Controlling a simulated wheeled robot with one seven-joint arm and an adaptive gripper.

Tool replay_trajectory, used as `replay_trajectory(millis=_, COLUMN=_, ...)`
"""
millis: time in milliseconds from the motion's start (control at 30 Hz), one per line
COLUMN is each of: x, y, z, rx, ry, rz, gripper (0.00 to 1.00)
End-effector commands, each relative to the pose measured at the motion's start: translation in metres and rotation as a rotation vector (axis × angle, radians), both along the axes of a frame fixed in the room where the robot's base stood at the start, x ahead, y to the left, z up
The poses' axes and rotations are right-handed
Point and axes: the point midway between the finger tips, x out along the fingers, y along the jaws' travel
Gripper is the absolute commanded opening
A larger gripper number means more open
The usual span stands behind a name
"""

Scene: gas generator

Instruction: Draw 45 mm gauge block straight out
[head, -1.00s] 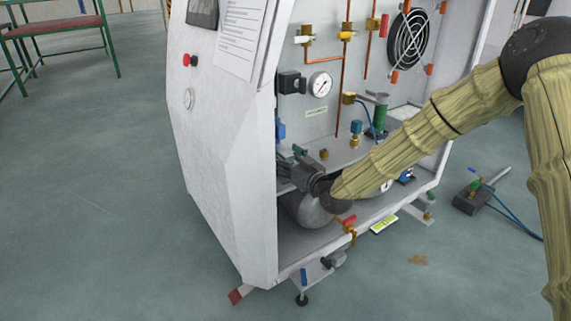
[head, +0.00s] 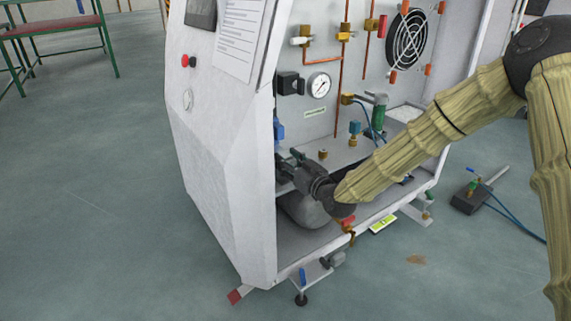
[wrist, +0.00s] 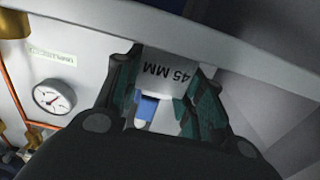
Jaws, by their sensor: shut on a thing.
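The 45 mm gauge block (wrist: 168,70) is a pale grey block marked "45 MM". In the wrist view it sits between the dark green fingers of my gripper (wrist: 163,92), which is shut on it. The block's upper end in that view lies against or close to a light grey edge; I cannot tell whether they touch. In the head view my gripper (head: 290,163) is inside the open cabinet (head: 225,190), at its left side above the lower shelf. The block cannot be made out in the head view.
A pressure gauge (head: 319,85), copper pipes (head: 340,70) and a fan (head: 409,38) are on the back panel. A blue part (wrist: 146,108) shows just below the block in the wrist view. Open floor (head: 100,200) is at left.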

Motion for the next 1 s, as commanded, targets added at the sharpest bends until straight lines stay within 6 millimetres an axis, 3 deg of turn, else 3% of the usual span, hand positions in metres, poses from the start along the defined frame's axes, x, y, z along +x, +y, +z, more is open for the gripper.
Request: replay_trajectory(millis=1000, x=-0.059, y=-0.042, z=0.001, rx=0.001, ry=0.001, rz=0.0, gripper=0.06)
